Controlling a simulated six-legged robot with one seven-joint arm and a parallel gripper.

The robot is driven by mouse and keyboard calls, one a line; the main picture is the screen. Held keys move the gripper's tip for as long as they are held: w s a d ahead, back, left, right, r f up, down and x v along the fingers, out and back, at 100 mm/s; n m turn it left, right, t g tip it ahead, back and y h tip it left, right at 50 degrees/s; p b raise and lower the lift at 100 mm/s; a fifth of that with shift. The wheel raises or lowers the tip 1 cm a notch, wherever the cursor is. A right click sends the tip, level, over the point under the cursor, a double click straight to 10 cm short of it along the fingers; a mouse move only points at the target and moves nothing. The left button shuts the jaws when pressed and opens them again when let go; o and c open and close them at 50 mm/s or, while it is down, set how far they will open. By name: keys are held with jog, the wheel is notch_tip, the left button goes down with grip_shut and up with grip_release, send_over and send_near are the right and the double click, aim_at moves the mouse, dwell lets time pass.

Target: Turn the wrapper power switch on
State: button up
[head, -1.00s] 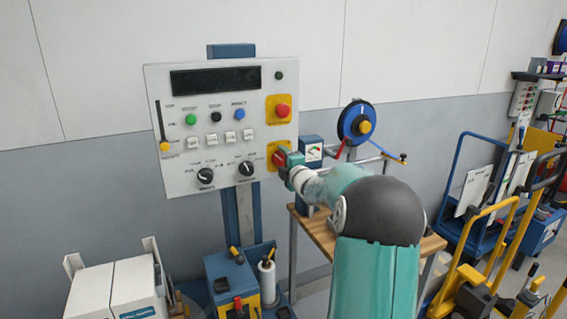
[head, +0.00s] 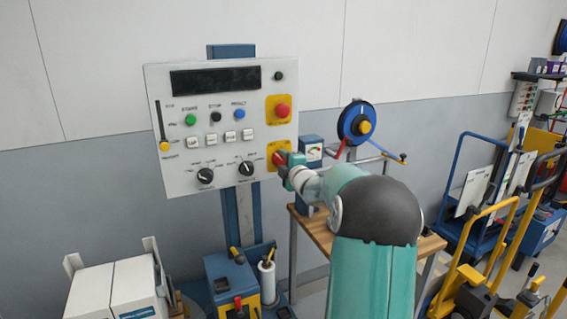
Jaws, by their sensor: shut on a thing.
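The white control panel (head: 180,105) stands upright on a blue post in the head view. The power switch is a red handle (head: 277,158) on a yellow plate (head: 270,148) at the panel's lower right. My gripper (head: 283,160) is at this switch, reaching in from the right, and is shut on the red handle. The gripper hides much of the handle, so its exact angle is hard to tell. A small round lamp (head: 279,76) at the panel's top right looks dark.
A red emergency button (head: 282,111) on a yellow plate is just above the switch. Two black knobs (head: 246,168) and several buttons are to the left. A blue reel (head: 361,122) and a wooden table (head: 424,245) are to the right. Boxes (head: 125,288) stand below left.

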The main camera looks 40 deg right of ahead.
jog(key=m, duration=1.2)
jog(key=shift+m, duration=2.2)
jog(key=o, duration=1)
jog(key=v, duration=1.3)
jog(key=shift+s+a, duration=0.15)
jog(key=shift+s, duration=0.2)
